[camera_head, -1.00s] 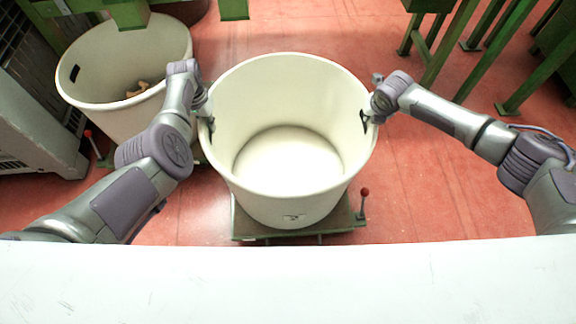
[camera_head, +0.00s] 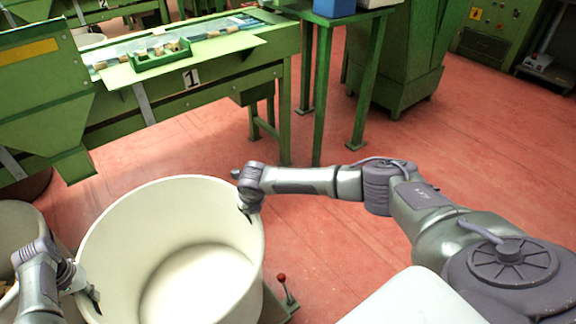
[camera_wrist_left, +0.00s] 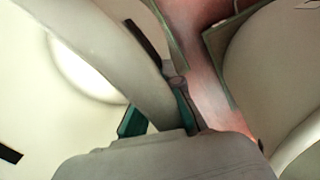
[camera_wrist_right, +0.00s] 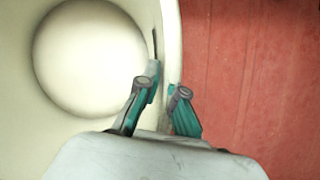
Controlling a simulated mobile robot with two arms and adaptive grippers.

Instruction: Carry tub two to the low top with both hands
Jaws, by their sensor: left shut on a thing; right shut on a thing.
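A big cream tub (camera_head: 105,235), round and open, stands at the lower left of the head view and looks empty. My left gripper (camera_head: 88,293) is shut on its left rim; in the left wrist view the tub wall (camera_wrist_left: 120,55) runs between the fingers (camera_wrist_left: 160,115). My right gripper (camera_head: 245,212) is shut on the right rim; in the right wrist view its fingers (camera_wrist_right: 163,95) straddle the wall. A green stand (camera_head: 284,308) with a red-knobbed lever shows beside the tub's base. I cannot tell whether the base touches it. I cannot tell which surface is the low top.
Another cream tub (camera_head: 22,222) stands close on the left, partly cut off. A tall green table (camera_head: 335,22) and cabinet (camera_head: 395,60) stand beyond. Red floor (camera_head: 440,145) is clear on the right.

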